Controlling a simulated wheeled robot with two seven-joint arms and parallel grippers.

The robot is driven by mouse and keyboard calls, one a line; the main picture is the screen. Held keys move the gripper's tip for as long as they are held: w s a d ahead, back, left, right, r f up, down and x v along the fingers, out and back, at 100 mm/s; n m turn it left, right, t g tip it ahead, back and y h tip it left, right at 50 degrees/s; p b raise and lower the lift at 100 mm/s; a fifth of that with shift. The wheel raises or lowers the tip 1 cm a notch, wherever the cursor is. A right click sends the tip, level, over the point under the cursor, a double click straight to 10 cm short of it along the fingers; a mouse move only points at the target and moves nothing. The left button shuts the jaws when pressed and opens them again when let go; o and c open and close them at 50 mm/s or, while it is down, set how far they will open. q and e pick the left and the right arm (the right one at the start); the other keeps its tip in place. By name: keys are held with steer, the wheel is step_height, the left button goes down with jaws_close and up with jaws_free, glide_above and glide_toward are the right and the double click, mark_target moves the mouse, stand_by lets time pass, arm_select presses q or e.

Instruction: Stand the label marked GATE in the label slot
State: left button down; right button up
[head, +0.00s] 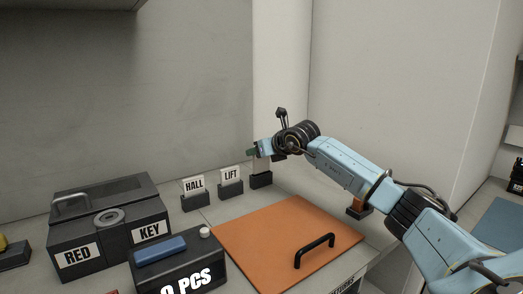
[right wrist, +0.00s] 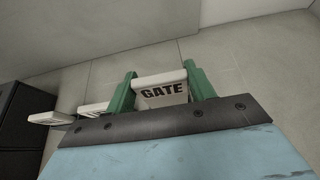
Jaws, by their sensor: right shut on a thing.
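My right gripper (head: 253,149) is at the back of the bench, above the rightmost small black label holder (head: 261,181). In the right wrist view its green fingers stand at both sides of the white GATE label (right wrist: 162,91) and are shut on it. In the head view a pale plate, seemingly this label (head: 263,166), shows between the gripper and the holder. I cannot tell whether its lower edge is inside the slot or just above it. My left gripper is not in view.
The HALL label (head: 194,185) and LIFT label (head: 231,174) stand in black holders to the left. An orange board (head: 275,240) with a black handle (head: 314,250) lies in front. A black RED/KEY box (head: 108,220) and a PCS box (head: 190,270) stand at left.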

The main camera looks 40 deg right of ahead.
mark_target(262, 162)
steer(key=shift+f+b, duration=1.65)
steer(key=shift+f, duration=0.5)
steer(key=o, duration=1)
steer(key=shift+o, duration=0.2)
steer(key=b+v, duration=0.2)
steer(key=v, duration=1.1)
steer(key=shift+r, duration=0.2)
steer(key=shift+s, duration=0.1)
